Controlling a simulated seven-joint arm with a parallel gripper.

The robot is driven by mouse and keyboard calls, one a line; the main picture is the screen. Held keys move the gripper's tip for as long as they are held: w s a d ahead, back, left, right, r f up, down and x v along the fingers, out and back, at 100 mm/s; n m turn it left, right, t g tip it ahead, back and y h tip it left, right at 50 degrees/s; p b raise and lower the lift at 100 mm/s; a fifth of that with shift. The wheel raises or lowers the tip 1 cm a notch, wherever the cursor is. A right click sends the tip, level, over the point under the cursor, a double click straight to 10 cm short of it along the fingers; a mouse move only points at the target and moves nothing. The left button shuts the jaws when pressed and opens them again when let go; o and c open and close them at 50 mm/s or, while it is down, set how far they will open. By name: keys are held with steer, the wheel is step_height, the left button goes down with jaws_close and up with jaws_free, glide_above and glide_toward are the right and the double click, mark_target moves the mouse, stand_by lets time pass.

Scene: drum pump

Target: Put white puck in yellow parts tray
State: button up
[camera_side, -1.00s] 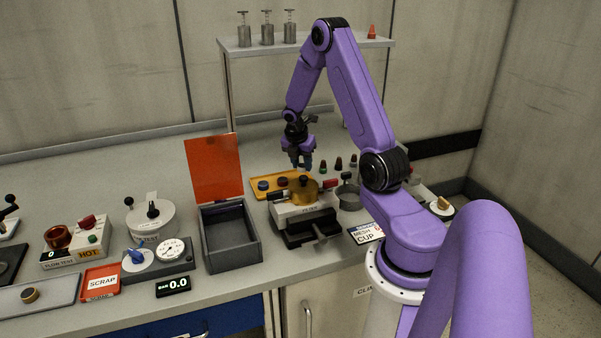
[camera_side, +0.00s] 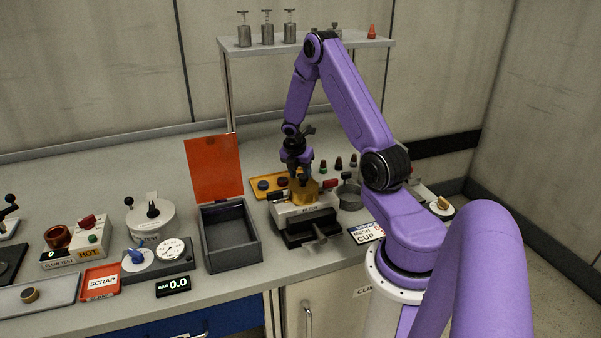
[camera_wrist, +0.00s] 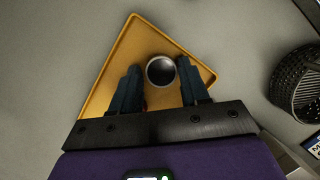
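My gripper (camera_side: 299,176) points down just above the amber part on the vise, beside the yellow tray (camera_side: 256,194). In the wrist view, my gripper (camera_wrist: 159,68) has its two dark fingers apart, on either side of a round piece (camera_wrist: 161,71) with a dark grey top and pale rim. I cannot tell whether the fingers touch it or whether it is the white puck. Behind it shows the yellow tray (camera_wrist: 122,52). In the side view, dark blue pucks (camera_side: 263,185) sit in the tray. No clearly white puck shows; my gripper hides part of the area.
The vise (camera_side: 305,222) stands in front of the tray. A grey mesh cup (camera_side: 349,197) is to its right and shows in the wrist view (camera_wrist: 296,82). An open grey box (camera_side: 229,238) with an orange lid is to the left. Small coloured cones (camera_side: 338,163) stand behind.

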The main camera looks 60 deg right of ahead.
steer(key=shift+s, duration=0.1)
steer(key=v, duration=1.1)
steer(key=s+a+r+m+t+y, duration=0.1)
steer(key=a+r, duration=0.2)
steer(key=a, duration=1)
steer(key=s+a+r+m+y, duration=0.1)
steer(key=s+a+r+m, duration=0.15)
steer(key=a, duration=1.05)
steer(key=s+a+r+m+y, duration=0.1)
steer(key=s+a, duration=0.4)
steer(key=s, duration=0.4)
steer(key=s+a+r+m, duration=0.1)
steer(key=s+a, duration=0.4)
steer(key=s, duration=0.4)
steer(key=shift+s+a+r+g+y, duration=0.2)
steer(key=shift+s+a+g+y, duration=0.05)
steer(key=shift+s+g+y, duration=0.15)
